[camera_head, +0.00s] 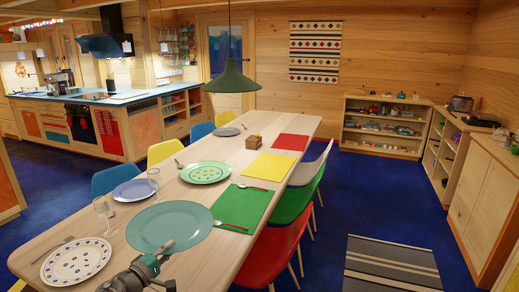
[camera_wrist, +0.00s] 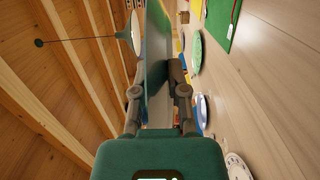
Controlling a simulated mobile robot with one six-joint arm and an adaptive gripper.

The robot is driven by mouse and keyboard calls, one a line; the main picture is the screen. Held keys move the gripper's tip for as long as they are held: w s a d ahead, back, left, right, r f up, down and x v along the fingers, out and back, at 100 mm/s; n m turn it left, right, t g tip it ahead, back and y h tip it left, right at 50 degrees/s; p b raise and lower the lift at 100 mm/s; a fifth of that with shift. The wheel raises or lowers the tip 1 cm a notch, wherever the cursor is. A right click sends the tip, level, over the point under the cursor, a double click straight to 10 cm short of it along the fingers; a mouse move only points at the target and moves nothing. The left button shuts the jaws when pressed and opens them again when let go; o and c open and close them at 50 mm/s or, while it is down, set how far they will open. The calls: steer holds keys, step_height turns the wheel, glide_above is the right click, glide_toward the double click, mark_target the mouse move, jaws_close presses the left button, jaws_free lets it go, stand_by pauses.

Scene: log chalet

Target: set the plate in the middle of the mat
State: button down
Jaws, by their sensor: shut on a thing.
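My gripper (camera_head: 163,252) is shut on the rim of a large teal plate (camera_head: 168,224). The plate is held roughly level above the near part of the table. In the wrist view the plate (camera_wrist: 157,35) shows nearly edge-on between my fingers (camera_wrist: 160,88). A green mat (camera_head: 250,200) lies on the table to the right of the plate, with a spoon (camera_head: 231,224) along its near edge and another red-and-silver utensil (camera_head: 253,187) near its far edge. The middle of the green mat is bare. It also shows in the wrist view (camera_wrist: 218,20).
The table (camera_head: 225,240) also holds a patterned plate (camera_head: 76,262), a glass (camera_head: 103,210), a blue plate (camera_head: 134,190), a green-rimmed plate (camera_head: 203,172), a yellow mat (camera_head: 269,167) and a red mat (camera_head: 291,142). Chairs line both sides. A lamp (camera_head: 231,80) hangs above.

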steer(key=shift+r+p, duration=3.45)
steer(key=shift+r, duration=0.45)
steer(key=shift+s, duration=0.1)
